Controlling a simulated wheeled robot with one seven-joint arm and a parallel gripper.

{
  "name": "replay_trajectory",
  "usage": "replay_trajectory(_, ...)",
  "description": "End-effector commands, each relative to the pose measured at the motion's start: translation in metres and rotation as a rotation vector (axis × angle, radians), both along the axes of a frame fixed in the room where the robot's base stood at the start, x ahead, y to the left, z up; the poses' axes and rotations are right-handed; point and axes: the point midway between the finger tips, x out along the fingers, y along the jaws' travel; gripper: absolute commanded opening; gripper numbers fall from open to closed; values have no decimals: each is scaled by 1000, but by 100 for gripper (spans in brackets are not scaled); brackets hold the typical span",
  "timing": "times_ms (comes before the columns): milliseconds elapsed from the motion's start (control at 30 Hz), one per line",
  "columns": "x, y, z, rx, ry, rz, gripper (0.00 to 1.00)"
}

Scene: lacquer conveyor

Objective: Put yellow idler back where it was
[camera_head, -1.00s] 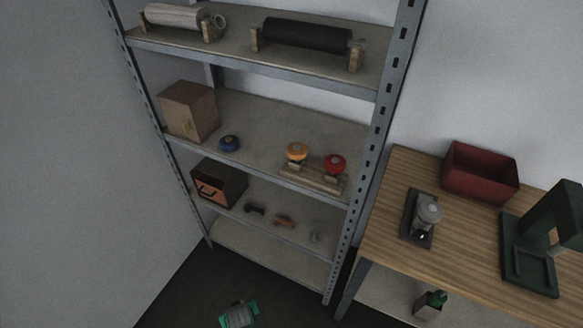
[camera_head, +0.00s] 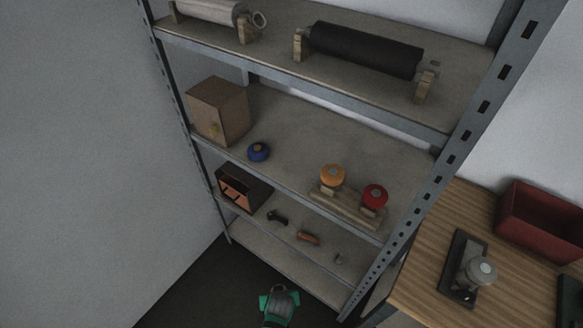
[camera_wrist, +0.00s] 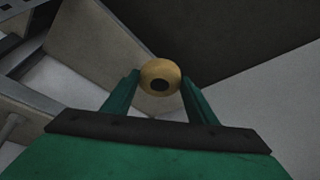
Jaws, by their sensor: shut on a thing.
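In the wrist view, my gripper (camera_wrist: 160,88) is shut on a round dull-yellow piece with a dark hole, which I take as the yellow idler (camera_wrist: 160,69). It sits between the two green fingertips. In the head view, my gripper (camera_head: 279,303) is low at the bottom, in front of the shelving and below its lower boards; the held idler cannot be made out there. On the middle shelf (camera_head: 290,125), an orange idler (camera_head: 333,174) and a red idler (camera_head: 375,195) stand on a wooden rack (camera_head: 347,208).
A cardboard box (camera_head: 218,110) stands left on the middle shelf. Below are an open-fronted bin (camera_head: 243,189) and small tools (camera_head: 308,237). A dark roller (camera_head: 366,49) lies above. A wooden bench (camera_head: 430,270) with a red bin (camera_head: 540,222) stands right.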

Motion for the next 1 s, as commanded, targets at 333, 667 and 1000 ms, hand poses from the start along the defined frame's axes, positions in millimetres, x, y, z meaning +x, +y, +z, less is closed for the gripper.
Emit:
replay_trajectory(333, -6, 70, 105, 6, -5, 118, 23)
replay_trajectory(667, 35, 76, 225, 6, -6, 137, 23)
replay_trajectory(1000, 68, 22, 360, 6, -7, 71, 23)
